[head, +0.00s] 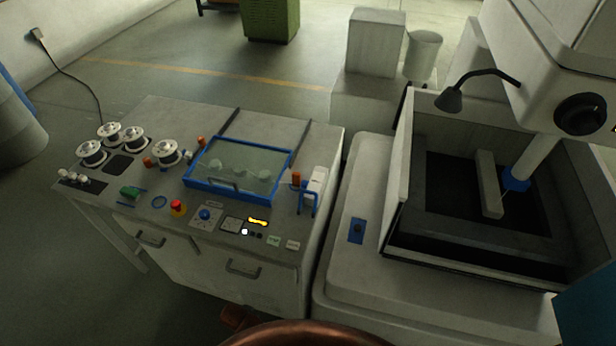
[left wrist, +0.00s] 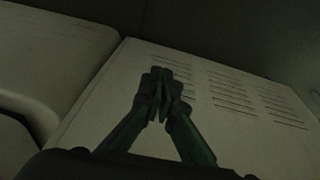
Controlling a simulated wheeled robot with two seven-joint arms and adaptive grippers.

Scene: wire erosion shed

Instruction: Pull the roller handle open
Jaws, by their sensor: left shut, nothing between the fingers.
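On the right side of the grey cabinet top (head: 225,118), a small blue bent handle (head: 306,198) stands beside a white upright block (head: 316,184). It looks like the roller handle, but it is too small to tell how far it is open. My left gripper (left wrist: 160,97) shows only in the left wrist view. Its fingers are together and empty, in front of a pale panel with rows of slots (left wrist: 232,90). The handle does not show in that view. Neither gripper shows in the head view.
A blue-framed clear cover (head: 238,168) sits left of the handle. White spools (head: 167,152) stand farther left. A red button (head: 177,205) and a blue knob (head: 205,214) are along the front. Drawers (head: 243,268) are below. The large white machine (head: 357,195) stands close on the right.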

